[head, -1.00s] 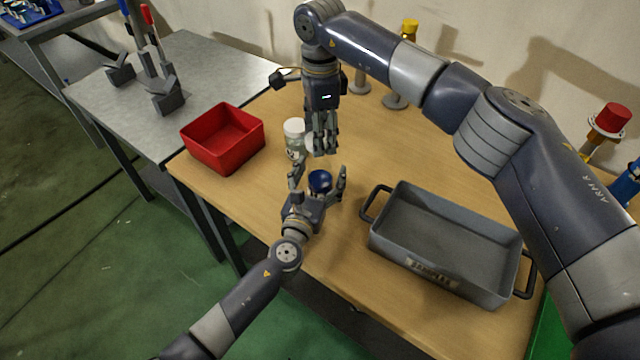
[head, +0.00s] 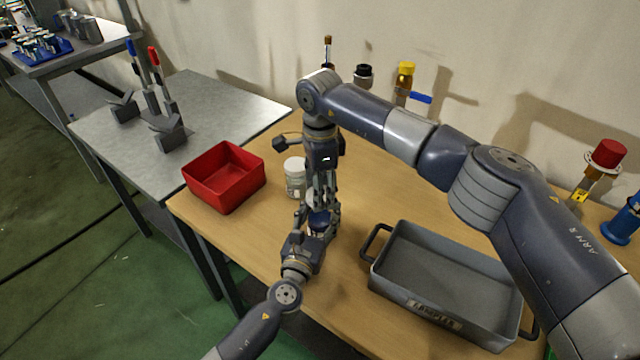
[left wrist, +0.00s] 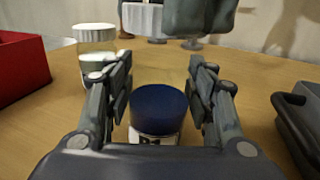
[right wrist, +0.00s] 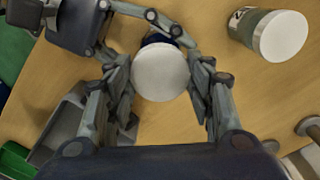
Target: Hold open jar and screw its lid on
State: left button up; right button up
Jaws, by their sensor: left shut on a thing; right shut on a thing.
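My left gripper (head: 318,220) is shut on a small jar (left wrist: 157,112) with a dark blue upper part and a pale label, upright between its fingers. In the head view the jar is mostly hidden by fingers. My right gripper (head: 321,200) points down from above and is shut on a round white lid (right wrist: 160,72). In the right wrist view the lid covers most of the jar, with a bit of blue showing behind it. Whether lid and jar touch I cannot tell.
Another jar with a white lid (head: 294,177) stands close by on the wooden table. A red bin (head: 224,190) is at left, a grey tray with handles (head: 440,310) at right.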

aim_at(320, 220)
jog(key=shift+f, duration=0.25)
dwell(0.3)
jog(key=shift+f, duration=0.8)
jog(key=shift+f, duration=0.55)
jog(key=shift+d+f, duration=0.1)
jog(key=shift+f, duration=0.25)
dwell(0.4)
jog(key=shift+r, duration=0.4)
jog(key=shift+r, duration=0.4)
dwell(0.3)
